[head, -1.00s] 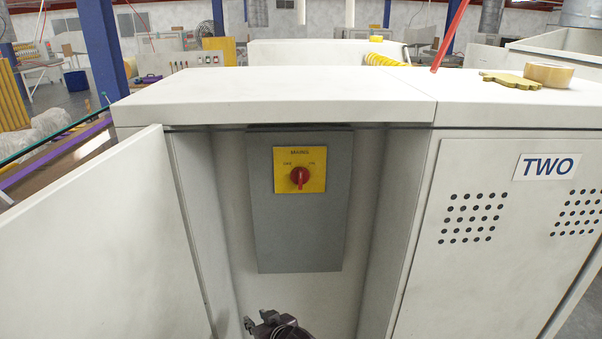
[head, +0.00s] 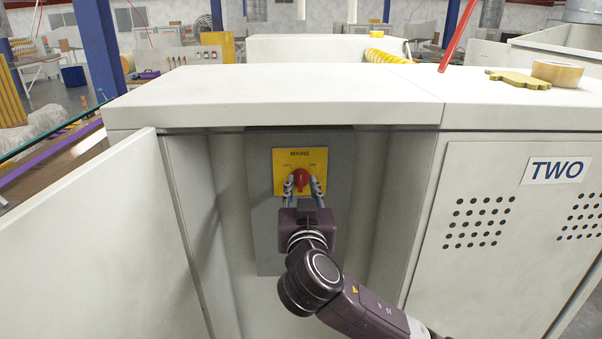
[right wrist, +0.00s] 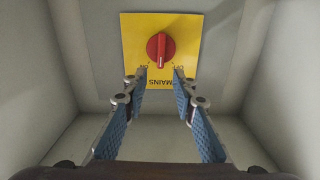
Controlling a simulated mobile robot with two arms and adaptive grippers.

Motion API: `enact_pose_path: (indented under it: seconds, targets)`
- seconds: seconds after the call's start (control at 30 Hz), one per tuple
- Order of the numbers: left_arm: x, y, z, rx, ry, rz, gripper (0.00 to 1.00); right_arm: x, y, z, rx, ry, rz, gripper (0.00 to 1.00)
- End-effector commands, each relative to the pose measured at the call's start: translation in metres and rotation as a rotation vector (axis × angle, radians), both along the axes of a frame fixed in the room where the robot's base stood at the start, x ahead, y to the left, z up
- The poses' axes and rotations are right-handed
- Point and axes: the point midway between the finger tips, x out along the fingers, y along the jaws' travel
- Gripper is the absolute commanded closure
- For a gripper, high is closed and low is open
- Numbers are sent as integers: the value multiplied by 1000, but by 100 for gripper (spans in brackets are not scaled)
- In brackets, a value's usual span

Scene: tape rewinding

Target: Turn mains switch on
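The mains switch is a red rotary knob (head: 300,179) on a yellow plate (head: 312,158) marked MAINS, fixed to a grey panel (head: 265,235) inside the open cabinet. In the head view the knob's grip stands about upright. In the right wrist view the red knob (right wrist: 160,49) and the yellow plate (right wrist: 133,32) appear upside down. My right gripper (head: 303,182) is open, with its blue-padded fingers on either side of the knob's lower part. The right wrist view shows a clear gap between the fingertips (right wrist: 159,72). I cannot tell whether they touch the plate. My left gripper is not in view.
The open cabinet door (head: 85,235) stands to the left, and the cabinet's side walls flank the recess. A closed vented door marked TWO (head: 520,240) is at right. A tape roll (head: 557,72) and a yellow item (head: 518,79) lie on top.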

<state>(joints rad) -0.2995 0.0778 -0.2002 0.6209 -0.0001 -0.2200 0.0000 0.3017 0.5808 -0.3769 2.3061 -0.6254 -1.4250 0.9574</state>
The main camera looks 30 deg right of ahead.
Motion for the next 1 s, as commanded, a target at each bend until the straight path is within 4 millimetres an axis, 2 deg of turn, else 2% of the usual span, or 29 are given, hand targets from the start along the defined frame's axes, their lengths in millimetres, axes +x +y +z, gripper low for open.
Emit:
enact_pose_path:
  seconds: [0.1, 0.3, 0.67, 0.9, 1.0]
  targets:
    - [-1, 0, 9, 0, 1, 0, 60, 16, -11, 3, -3, 2, -2, 75]
    - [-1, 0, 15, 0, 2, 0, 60, 33, -20, 1, -1, 3, 1, 75]
    - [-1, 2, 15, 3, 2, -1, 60, 38, -23, -1, 1, 2, 2, 75]
    - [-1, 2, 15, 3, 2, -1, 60, 38, -23, -1, 1, 3, 2, 100]
    - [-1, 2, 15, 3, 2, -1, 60, 38, -23, -1, 1, 3, 2, 100]
